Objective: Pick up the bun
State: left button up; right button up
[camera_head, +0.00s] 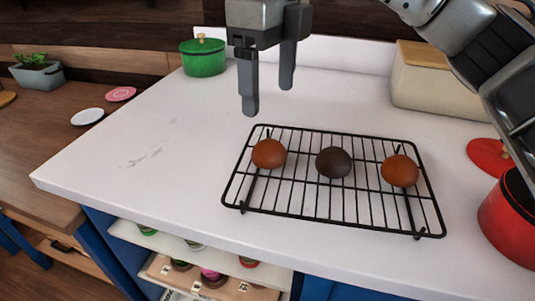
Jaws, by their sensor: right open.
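Three round buns sit apart on a black wire rack on the white counter. The left bun (269,154) is orange-brown, the middle bun (333,162) is dark brown, and the right bun (399,171) is orange-brown. The rack (300,211) stands on short legs. My right gripper (268,97) hangs above the counter behind the rack's left end, fingers pointing down. Its two fingers are spread with nothing between them, and it is clear of the buns. My left gripper is out of view.
A green lidded pot (203,60) stands at the back left. A bread bin (437,84) is at the back right. A red pot (508,222) and a red lid (487,154) lie at the right edge. The counter (150,160) left of the rack is clear.

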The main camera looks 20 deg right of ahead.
aim_at(270, 142)
jog(key=f, duration=0.9)
jog(key=shift+s+f, duration=0.25)
jog(key=shift+f, duration=0.1)
jog(key=c, duration=1)
